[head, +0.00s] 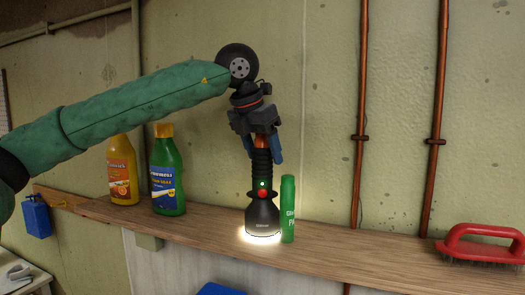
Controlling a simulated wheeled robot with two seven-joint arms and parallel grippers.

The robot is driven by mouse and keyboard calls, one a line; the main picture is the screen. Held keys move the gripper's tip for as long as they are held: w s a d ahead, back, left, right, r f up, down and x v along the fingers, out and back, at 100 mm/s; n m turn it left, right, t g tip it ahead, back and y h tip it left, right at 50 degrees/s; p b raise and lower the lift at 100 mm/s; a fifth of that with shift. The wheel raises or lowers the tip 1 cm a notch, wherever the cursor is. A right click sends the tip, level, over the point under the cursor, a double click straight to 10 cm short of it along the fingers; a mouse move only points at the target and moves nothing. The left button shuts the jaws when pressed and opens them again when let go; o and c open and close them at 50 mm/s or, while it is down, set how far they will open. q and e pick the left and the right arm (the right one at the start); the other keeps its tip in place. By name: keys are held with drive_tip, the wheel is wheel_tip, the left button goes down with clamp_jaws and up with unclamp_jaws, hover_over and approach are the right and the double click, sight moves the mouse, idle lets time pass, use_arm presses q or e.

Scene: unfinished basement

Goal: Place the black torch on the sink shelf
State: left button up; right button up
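The black torch (262,212) is upright over the wooden sink shelf (340,256), its wide lit head down and a bright glow on the wood beneath. It has a red button and a small green light. I cannot tell whether its rim touches the shelf or hovers just above. My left gripper (263,148) comes from above, its blue-tipped fingers on both sides of the ribbed handle, appearing shut on it. The fingers hide the handle's top end. My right gripper is not in view.
A green tube (288,208) stands close against the torch's right side. A green bottle (167,178) and a yellow bottle (122,172) stand left. A red brush (482,244) lies at right. Shelf between tube and brush is clear. Copper pipes (360,120) run up the wall.

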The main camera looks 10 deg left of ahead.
use_arm(q)
drive_tip(key=shift+r, duration=0.15)
drive_tip(key=shift+r, duration=0.2)
drive_tip(key=p+v, duration=0.1)
drive_tip(key=v, duration=1)
drive_tip(key=shift+s+r, duration=0.25)
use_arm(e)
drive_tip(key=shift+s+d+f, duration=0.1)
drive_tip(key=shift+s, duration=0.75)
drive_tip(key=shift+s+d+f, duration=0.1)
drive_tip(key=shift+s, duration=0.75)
